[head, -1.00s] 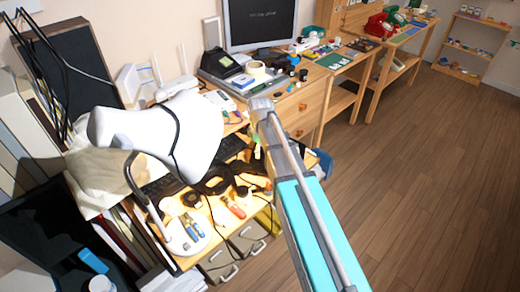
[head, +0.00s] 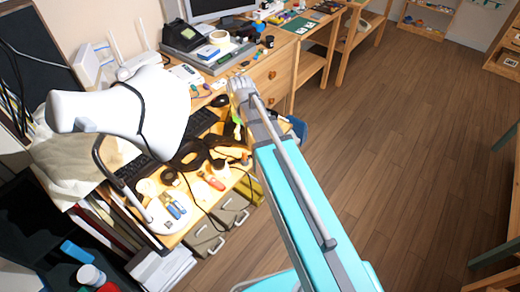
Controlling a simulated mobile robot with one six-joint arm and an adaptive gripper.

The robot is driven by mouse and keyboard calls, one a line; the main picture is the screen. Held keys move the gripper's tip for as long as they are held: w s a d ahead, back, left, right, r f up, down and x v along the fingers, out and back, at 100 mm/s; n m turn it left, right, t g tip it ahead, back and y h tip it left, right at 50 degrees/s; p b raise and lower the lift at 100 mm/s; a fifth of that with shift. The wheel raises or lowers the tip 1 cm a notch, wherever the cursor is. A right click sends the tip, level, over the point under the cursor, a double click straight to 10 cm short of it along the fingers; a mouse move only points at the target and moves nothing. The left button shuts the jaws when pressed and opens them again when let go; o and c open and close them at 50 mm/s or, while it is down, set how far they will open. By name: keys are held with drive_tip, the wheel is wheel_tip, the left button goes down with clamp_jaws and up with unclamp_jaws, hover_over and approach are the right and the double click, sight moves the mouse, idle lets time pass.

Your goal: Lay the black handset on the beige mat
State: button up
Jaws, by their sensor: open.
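A black desk phone (head: 182,36) stands at the back of the cluttered desk, left of the monitor. It is small in view, and I cannot tell its handset clearly from its body. I cannot make out a beige mat. My gripper (head: 241,84) is at the far end of my turquoise and grey arm, over the desk's right edge. It is open, with nothing visible in it. It is in front of and to the right of the black phone, apart from it in the picture.
A white lamp (head: 115,112) spreads over the near desk and hides part of it. Tools, cables and a black keyboard (head: 199,121) crowd the desktop. A cream tape roll (head: 218,38) lies near the phone. A green mat (head: 300,25) lies farther right. The wooden floor (head: 420,140) is clear.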

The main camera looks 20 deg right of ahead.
drive_tip(key=s+d+m, duration=0.3)
drive_tip(key=s+m, duration=0.5)
drive_tip(key=s, duration=0.3)
drive_tip(key=shift+d+m, duration=0.3)
drive_tip(key=shift+d, duration=0.05)
